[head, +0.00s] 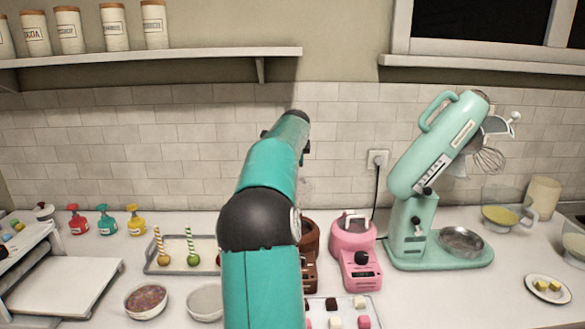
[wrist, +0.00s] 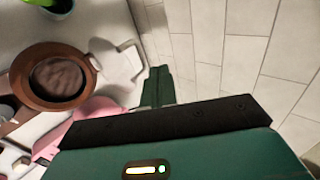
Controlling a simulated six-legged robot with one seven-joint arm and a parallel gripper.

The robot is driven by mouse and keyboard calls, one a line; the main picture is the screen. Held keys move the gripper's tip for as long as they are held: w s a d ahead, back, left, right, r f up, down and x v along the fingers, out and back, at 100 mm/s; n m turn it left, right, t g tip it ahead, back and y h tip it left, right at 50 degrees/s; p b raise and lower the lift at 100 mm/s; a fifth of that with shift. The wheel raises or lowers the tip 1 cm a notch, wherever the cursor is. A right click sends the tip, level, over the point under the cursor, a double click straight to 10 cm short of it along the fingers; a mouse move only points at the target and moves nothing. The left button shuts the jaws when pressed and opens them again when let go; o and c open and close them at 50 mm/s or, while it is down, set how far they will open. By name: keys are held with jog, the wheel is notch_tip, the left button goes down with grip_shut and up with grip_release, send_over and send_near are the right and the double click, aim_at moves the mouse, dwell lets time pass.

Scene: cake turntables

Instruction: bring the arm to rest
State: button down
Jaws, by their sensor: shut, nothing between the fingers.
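My gripper (wrist: 158,84) shows in the wrist view as two dark green fingers pressed together with nothing between them. It is in the air, with the counter and a brown melting pot (wrist: 22,80) to its left and the tiled wall to its right. In the head view my teal arm stretches up and forward from the bottom middle, above the counter. The gripper itself cannot be made out there, as the arm's far end points away from the camera.
A pink melting pot (head: 355,245) and a mint stand mixer (head: 412,215) with its head raised stand right of my arm. A grey tray (head: 165,268) with candy apples and two bowls lie to the left. A shelf (head: 150,57) with canisters hangs upper left. The tiled wall is close behind.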

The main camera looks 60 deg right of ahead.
jog(key=w+a+r+n+t+y, duration=0.15)
jog(key=w+a+n, duration=0.3)
jog(key=a, duration=0.75)
jog(key=w+a+r+n+t+y, duration=0.15)
jog(key=w+a+n, duration=0.3)
jog(key=a, duration=0.85)
jog(key=w+a+f+n+y, duration=0.15)
jog(key=a+n, duration=0.45)
jog(key=a, duration=1.1)
jog(key=s+a+f+n+y, duration=0.1)
jog(key=s+a+f+n, duration=0.3)
jog(key=a, duration=0.5)
jog(key=s+a+f+n+g+y, duration=0.1)
jog(key=s+a+f+n, duration=0.3)
jog(key=a, duration=0.5)
jog(key=s+a+f+n+y, duration=0.1)
jog(key=s+a+f+n, duration=0.2)
jog(key=s+a+n, duration=0.4)
jog(key=a, duration=0.2)
jog(key=shift+s+a+f+n, duration=0.15)
jog(key=shift+a+f+n, duration=0.2)
jog(key=shift+f+n, duration=0.05)
